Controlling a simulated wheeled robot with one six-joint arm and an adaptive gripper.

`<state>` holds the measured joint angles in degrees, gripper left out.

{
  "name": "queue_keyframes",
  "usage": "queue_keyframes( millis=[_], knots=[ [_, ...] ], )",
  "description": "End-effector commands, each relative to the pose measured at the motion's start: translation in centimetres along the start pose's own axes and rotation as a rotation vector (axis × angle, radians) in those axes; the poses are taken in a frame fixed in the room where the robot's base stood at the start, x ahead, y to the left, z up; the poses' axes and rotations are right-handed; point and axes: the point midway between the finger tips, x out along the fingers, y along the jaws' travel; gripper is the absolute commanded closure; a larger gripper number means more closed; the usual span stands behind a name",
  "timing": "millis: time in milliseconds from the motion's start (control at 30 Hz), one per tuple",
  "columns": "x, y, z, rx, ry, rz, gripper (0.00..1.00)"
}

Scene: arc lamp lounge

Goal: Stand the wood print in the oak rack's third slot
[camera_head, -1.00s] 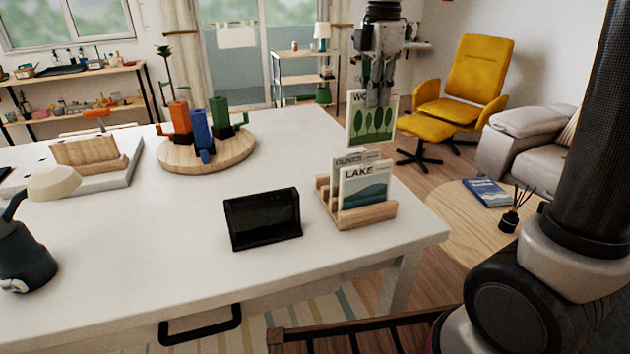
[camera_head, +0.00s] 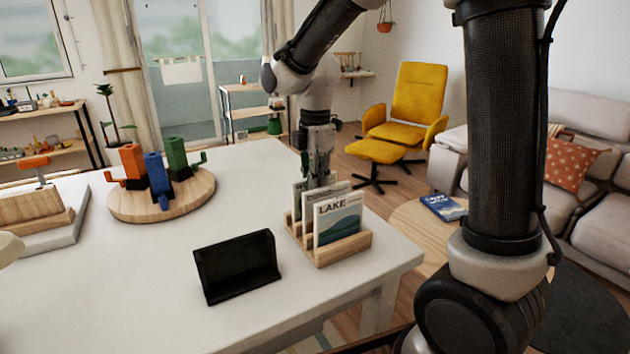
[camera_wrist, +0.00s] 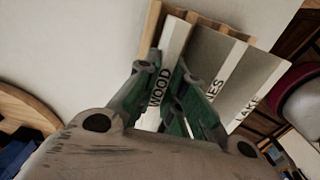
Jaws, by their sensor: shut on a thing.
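The oak rack (camera_head: 345,250) stands near the table's right edge. The LAKE print (camera_head: 337,222) is in its front, with a second print (camera_head: 322,196) behind it. The wood print (camera_head: 298,194) is upright behind both, mostly hidden, its top near the height of the others. My gripper (camera_head: 318,178) points down from above, shut on its upper edge. In the wrist view the fingers (camera_wrist: 162,88) pinch the wood print (camera_wrist: 174,42) by its lettered edge, and it stands between the rack's rear slats (camera_wrist: 151,28). Its bottom edge is hidden, so I cannot tell whether it touches the slot floor.
A black stand (camera_head: 237,267) sits left of the rack. A round wooden board (camera_head: 180,208) with orange, blue and green pieces lies further left. A low round table with a blue book (camera_head: 442,207) is on the right. White tabletop is clear between.

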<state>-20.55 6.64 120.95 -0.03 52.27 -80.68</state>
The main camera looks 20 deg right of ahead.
Motion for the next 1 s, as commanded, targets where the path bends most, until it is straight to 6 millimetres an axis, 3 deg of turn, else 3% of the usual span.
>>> queue_keyframes(
  millis=[333,367,467,800,1000],
  knots=[
    [0.3,0.0,0.0,0.0,0.0,0.0,1.0],
    [0.3,0.0,0.0,0.0,0.0,0.0,0.86],
    [0.3,0.0,0.0,0.0,0.0,0.0,0.68],
    [0.1,0.0,0.0,0.0,0.0,0.001,0.68],
    [-2.8,0.1,0.0,0.0,0.001,0.006,0.68]
  ],
)
